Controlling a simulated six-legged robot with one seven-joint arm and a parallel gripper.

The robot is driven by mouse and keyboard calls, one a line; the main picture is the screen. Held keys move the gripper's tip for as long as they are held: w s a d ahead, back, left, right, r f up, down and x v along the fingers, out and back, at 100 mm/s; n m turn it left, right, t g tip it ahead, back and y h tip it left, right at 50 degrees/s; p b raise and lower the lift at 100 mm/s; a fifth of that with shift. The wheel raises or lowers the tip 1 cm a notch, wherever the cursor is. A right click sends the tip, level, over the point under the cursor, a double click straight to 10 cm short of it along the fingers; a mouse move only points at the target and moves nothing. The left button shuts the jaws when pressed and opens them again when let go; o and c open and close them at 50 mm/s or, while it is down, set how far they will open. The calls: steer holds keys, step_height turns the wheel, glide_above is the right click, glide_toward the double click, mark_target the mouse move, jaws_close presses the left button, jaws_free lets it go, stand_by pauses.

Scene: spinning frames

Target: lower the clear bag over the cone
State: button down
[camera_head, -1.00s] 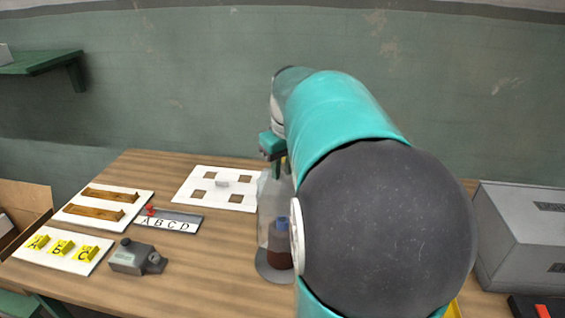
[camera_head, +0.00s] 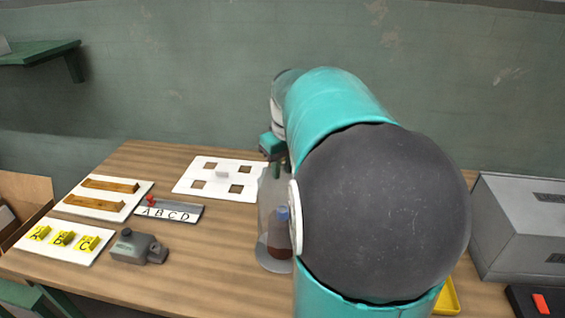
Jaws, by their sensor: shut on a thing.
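The clear bag (camera_head: 266,196) hangs below my gripper (camera_head: 275,168) and is see-through. My gripper is shut on its top; the fingertips are partly hidden by my arm. A dark reddish-brown cone (camera_head: 279,246) with a blue top (camera_head: 282,213) stands on a round grey base (camera_head: 268,262). The bag surrounds or overlaps the cone in this view, and its lower edge appears near the grey base. I cannot tell whether it touches the base. My arm hides the right side of the bag, cone and base.
A white board with square holes (camera_head: 217,167) lies behind and left. An A B C D strip (camera_head: 170,212), a grey device (camera_head: 138,246) and yellow lettered blocks (camera_head: 62,238) lie left. A grey box (camera_head: 520,225) stands right. Bare wooden table (camera_head: 205,280) shows in front.

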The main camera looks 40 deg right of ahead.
mark_target(283, 179)
steer(key=shift+f, duration=1.85)
steer(key=shift+f, duration=2.35)
steer(key=c, duration=0.6)
jaws_free()
steer(key=shift+r, duration=4.05)
